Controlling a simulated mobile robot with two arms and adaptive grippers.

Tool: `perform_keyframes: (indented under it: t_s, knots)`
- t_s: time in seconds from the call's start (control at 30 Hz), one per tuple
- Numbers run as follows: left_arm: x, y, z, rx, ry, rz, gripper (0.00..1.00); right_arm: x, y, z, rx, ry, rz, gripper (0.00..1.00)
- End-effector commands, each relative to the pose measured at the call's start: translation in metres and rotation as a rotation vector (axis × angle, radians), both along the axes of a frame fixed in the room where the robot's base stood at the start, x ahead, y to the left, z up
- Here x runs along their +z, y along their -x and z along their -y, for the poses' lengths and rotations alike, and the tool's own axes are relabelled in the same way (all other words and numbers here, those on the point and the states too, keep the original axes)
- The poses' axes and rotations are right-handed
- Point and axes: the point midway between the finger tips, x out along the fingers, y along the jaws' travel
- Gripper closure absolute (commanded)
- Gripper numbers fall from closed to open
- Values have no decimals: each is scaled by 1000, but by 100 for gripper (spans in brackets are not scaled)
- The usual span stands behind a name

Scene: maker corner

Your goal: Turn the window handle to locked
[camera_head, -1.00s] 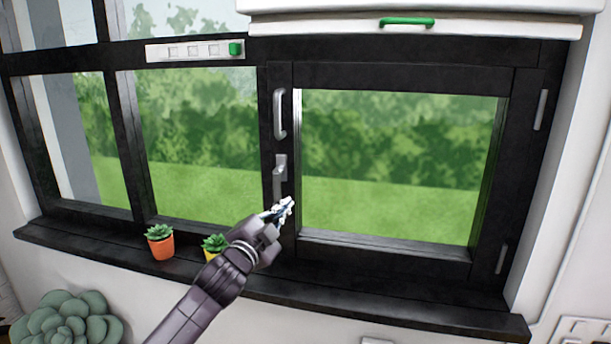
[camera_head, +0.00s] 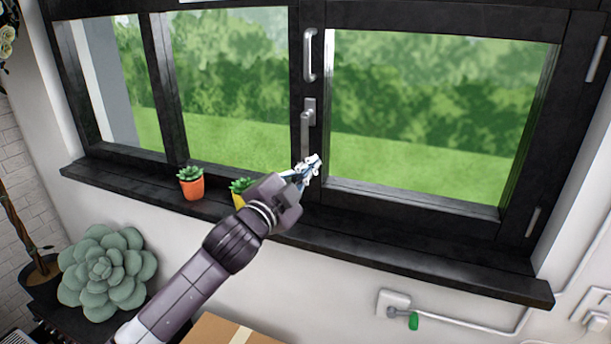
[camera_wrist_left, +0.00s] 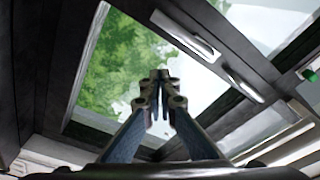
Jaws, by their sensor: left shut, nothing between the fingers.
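The window handle (camera_head: 306,128) is a silver lever on a small plate on the black frame post between the panes. Its lever points down in the head view. My left gripper (camera_head: 313,164) is shut and empty, its tips close beside the lever's lower end. I cannot tell whether they touch. The left wrist view shows the shut fingers (camera_wrist_left: 160,95) in front of the window, with two silver bars beyond them; which one is the lever is unclear. My right gripper is not in view.
A fixed silver pull bar (camera_head: 309,54) is above the handle. Potted plants, orange (camera_head: 191,185) and yellow (camera_head: 238,198), stand on the dark sill (camera_head: 420,250), the yellow one partly behind my left arm.

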Motion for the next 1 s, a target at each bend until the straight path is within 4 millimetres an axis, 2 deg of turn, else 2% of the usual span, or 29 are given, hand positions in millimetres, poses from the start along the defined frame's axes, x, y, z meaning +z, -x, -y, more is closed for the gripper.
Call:
perform_keyframes:
  t_s: [0.2,0.57,0.67,0.77,0.87,1.0]
  knots:
    - [-1,16,-9,1,0,-1,100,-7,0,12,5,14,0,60]
    - [0,18,-9,1,1,-1,100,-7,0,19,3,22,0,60]
    - [-6,20,-10,4,7,-15,100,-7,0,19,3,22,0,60]
    - [-32,27,-13,18,35,-81,100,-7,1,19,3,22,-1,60]
    - [-80,44,-21,56,89,-208,100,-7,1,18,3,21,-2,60]
    - [-163,85,-42,143,184,-441,100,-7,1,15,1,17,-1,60]
